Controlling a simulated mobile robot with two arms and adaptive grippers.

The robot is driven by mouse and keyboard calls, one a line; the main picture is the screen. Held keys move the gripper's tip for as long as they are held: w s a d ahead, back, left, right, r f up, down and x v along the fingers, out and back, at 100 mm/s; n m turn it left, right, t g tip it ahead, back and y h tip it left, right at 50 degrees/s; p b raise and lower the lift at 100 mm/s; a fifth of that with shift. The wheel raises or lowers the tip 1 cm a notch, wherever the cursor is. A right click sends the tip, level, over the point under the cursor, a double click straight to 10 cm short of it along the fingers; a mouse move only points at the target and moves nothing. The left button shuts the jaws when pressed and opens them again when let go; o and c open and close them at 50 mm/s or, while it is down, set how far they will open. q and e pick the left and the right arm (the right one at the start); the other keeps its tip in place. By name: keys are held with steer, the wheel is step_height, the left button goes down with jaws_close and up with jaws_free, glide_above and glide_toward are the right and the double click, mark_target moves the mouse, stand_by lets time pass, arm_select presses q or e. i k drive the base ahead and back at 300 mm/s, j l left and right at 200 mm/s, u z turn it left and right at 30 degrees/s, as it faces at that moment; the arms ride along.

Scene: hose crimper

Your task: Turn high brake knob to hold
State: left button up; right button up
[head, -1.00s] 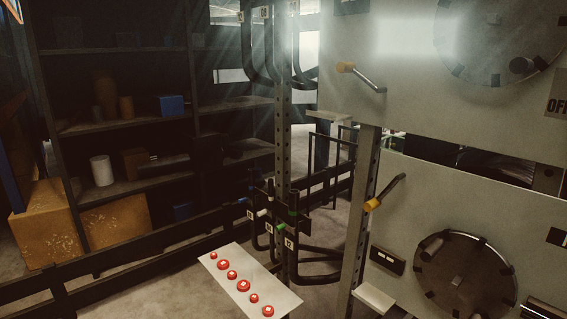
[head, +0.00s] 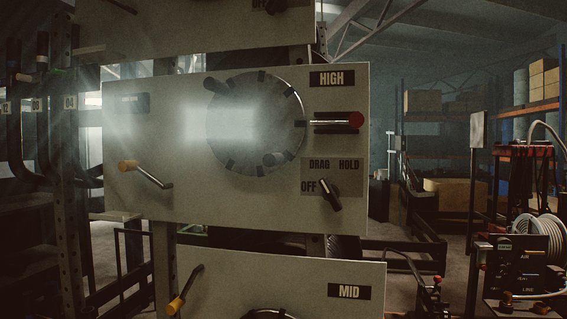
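The high panel (head: 150,205) is a pale board in the middle of the head view, marked by a black HIGH label (head: 332,79). Its brake knob (head: 330,195) is a dark pointer knob on a grey plate lettered OFF, DRAG and HOLD, at the panel's lower right. The knob sits tilted, and a light tip shows at its upper left, near OFF. A round dark disc (head: 235,150) is left of the plate, partly washed out by glare. Neither of my grippers is in view.
A red-knobbed lever (head: 356,119) juts out just above the brake plate. The MID panel (head: 230,280) is below, another panel above. Shelves and a hose reel (head: 532,235) stand at right.

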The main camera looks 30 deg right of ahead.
mark_target(331, 191)
steer(key=z, duration=1.35)
